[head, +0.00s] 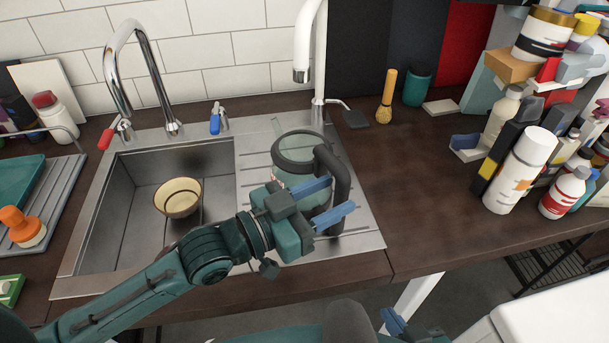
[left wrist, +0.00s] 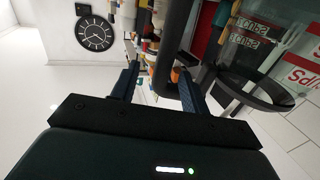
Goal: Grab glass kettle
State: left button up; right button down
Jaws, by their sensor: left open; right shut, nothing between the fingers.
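The glass kettle (head: 294,152) stands on the ribbed drainboard right of the sink. It has a dark rim and a thick black handle on its right side. My left gripper (head: 341,193) is open in front of the kettle, with its blue fingertips at the handle. In the left wrist view, the dark handle (left wrist: 177,45) rises between the fingertips of the left gripper (left wrist: 160,72), and part of the kettle's dark rim (left wrist: 250,96) shows at right. I cannot tell whether the fingers touch the handle. My right gripper (head: 394,321) is low at the bottom edge, partly cut off, shut and empty.
A bowl (head: 178,198) sits in the sink (head: 136,170). A white faucet (head: 318,60) rises behind the kettle. Bottles (head: 520,170) crowd the right. The wooden counter (head: 420,190) right of the kettle is mostly clear.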

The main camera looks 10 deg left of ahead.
aim_at(352, 184)
pick_arm(q)
jog(key=x, duration=0.5)
jog(key=shift+w+a+f+p, duration=0.1)
jog(key=shift+f+p, duration=0.05)
jog(key=shift+p, duration=0.15)
jog(key=shift+c, duration=0.5)
grip_shut()
dwell(0.5)
jog(key=shift+r, duration=0.2)
